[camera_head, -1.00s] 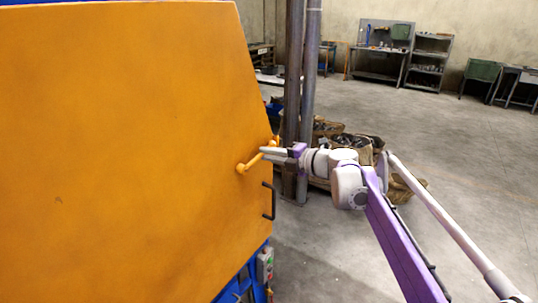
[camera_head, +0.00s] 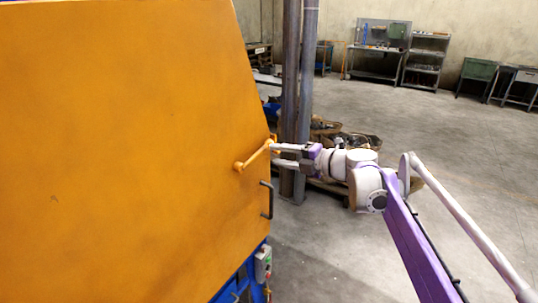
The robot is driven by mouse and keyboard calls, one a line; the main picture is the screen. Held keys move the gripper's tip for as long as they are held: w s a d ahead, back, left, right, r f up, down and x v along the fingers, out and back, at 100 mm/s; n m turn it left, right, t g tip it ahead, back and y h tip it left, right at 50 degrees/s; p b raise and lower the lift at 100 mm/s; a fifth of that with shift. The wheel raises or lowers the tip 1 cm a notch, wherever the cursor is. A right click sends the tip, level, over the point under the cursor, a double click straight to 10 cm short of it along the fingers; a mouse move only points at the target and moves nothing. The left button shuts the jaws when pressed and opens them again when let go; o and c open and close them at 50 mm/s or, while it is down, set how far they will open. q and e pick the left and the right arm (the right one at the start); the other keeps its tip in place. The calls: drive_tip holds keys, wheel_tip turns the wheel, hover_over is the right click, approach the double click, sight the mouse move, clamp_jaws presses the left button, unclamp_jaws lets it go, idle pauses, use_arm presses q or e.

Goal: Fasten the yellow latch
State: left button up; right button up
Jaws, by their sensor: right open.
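The yellow latch (camera_head: 256,156) is a bar with a round knob at its lower left end, on the right edge of the big orange door panel (camera_head: 130,150). It slants up to the right toward a small orange bracket at the door's edge. My right gripper (camera_head: 273,155) is open, its two fingers pointing left at the upper right end of the latch. The fingertips are close to the bar; I cannot tell whether they touch it. My left gripper is not in view.
A black handle (camera_head: 267,200) sits on the door edge below the latch. A grey control box (camera_head: 263,263) hangs lower. Metal posts (camera_head: 298,100) stand just behind my right gripper, with brown sacks (camera_head: 350,145) beyond. The floor to the right is clear.

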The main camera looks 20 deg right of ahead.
drive_tip(key=v, duration=0.5)
drive_tip(key=shift+s+d+r, duration=0.1)
drive_tip(key=shift+s+d, duration=0.1)
drive_tip(key=shift+s, duration=0.15)
